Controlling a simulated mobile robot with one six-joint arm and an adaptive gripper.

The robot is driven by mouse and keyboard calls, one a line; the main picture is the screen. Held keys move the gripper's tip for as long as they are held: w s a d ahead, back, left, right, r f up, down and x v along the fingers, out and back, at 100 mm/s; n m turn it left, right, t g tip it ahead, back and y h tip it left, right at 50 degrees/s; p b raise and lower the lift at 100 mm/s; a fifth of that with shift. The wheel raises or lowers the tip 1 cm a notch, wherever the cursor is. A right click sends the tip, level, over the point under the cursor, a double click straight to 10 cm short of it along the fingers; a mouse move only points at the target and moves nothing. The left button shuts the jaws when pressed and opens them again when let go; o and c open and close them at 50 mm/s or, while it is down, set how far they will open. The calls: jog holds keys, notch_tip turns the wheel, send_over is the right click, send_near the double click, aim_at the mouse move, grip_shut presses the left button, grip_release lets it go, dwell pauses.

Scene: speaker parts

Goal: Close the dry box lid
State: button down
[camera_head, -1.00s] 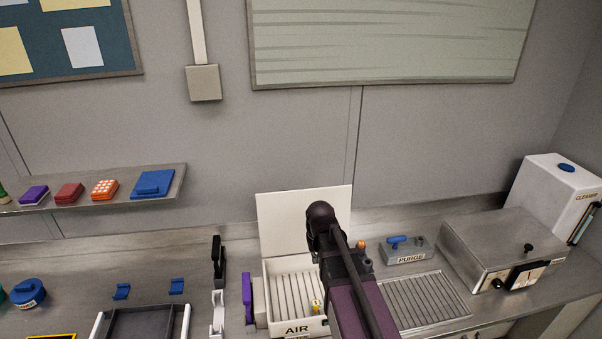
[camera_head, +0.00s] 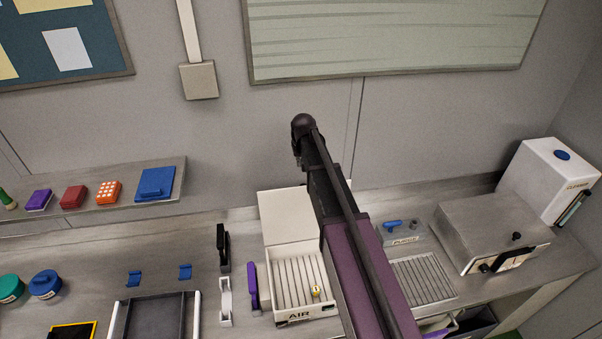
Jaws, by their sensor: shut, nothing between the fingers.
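The dry box (camera_head: 306,313) is a white box with a ribbed floor on the bench, labelled AIR at the front. Its white lid (camera_head: 288,217) stands open, raised at the back edge near the wall. A small yellow item (camera_head: 316,292) is at the front right inside the box. My dark and purple arm reaches up across the box's right side and covers part of the lid's right half. The arm's black far joint is above the lid in the picture. My gripper's fingers do not show; the arm hides them.
A purple part (camera_head: 252,287) and a white holder (camera_head: 226,302) stand left of the box. The purge unit (camera_head: 402,233), a grate (camera_head: 423,279) and a metal box (camera_head: 490,231) are to the right. A shelf (camera_head: 100,207) with small coloured boxes is at left.

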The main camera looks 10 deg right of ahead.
jog(key=shift+w+r, duration=0.15)
jog(key=shift+w, duration=0.1)
dwell(0.3)
notch_tip(320, 180, down, 9)
jog(key=s+b, duration=0.1)
jog(key=b, duration=0.8)
jog(key=shift+s, duration=0.25)
dwell(0.4)
jog(key=shift+s, duration=0.15)
